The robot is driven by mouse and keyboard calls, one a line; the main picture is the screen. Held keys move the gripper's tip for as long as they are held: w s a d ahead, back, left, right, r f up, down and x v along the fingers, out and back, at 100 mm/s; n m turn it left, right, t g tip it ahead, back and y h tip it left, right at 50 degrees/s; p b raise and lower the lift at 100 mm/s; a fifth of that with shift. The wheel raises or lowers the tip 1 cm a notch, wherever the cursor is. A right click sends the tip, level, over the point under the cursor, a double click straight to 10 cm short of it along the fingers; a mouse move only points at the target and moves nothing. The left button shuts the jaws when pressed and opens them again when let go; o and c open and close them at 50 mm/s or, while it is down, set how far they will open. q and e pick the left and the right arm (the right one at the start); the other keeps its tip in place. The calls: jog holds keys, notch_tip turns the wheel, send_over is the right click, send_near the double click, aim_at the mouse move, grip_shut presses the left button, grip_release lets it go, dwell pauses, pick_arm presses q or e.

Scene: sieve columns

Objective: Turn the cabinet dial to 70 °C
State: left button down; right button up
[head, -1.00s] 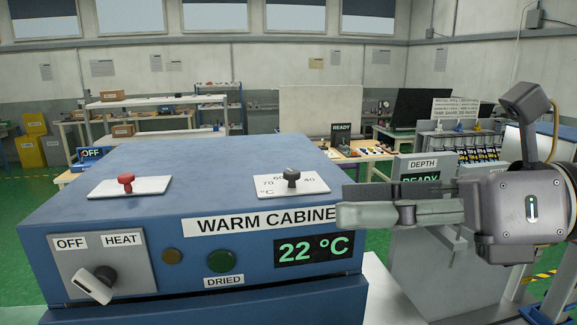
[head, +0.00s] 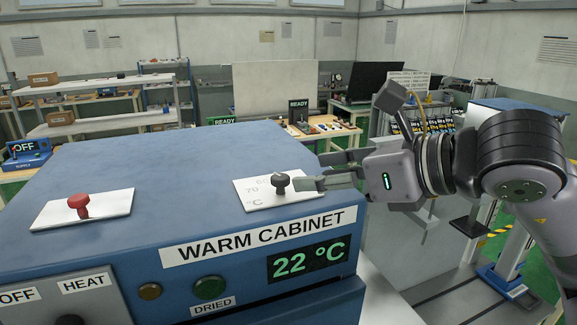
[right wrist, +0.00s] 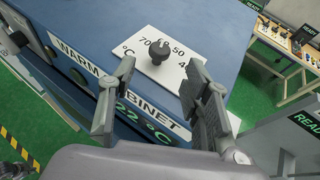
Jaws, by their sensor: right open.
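The blue warm cabinet (head: 130,180) has a white dial plate on its top with a dark dial knob (head: 280,182). Its display (head: 307,260) reads 22 °C. In the right wrist view the dial knob (right wrist: 159,53) stands on the plate (right wrist: 150,72) among the numbers 70, 50 and 40; the number behind the knob is mostly hidden. My right gripper (head: 322,172) is open, just right of the knob. In the right wrist view its two fingers (right wrist: 160,90) are spread, with the knob ahead of and between their tips, apart from them. My left gripper is not in view.
A red knob (head: 78,205) on a white plate stands at the left of the cabinet top. The front has an OFF/HEAT switch panel (head: 75,295), an amber lamp (head: 150,291) and a green DRIED lamp (head: 210,287). Benches and shelves stand behind.

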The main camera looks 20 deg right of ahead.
aim_at(285, 178)
jog(key=p+x, duration=0.2)
jog(key=x, duration=0.3)
jog(key=shift+w+a, duration=0.1)
jog(key=shift+w, duration=0.1)
jog(key=shift+w+a+f, duration=0.25)
jog(key=shift+w+f, duration=0.05)
jog(key=shift+w, duration=0.15)
jog(key=shift+c, duration=1.2)
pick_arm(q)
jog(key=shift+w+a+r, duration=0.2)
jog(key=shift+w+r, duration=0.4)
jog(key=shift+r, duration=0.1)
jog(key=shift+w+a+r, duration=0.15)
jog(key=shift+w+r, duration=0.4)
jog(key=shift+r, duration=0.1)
pick_arm(e)
grip_shut()
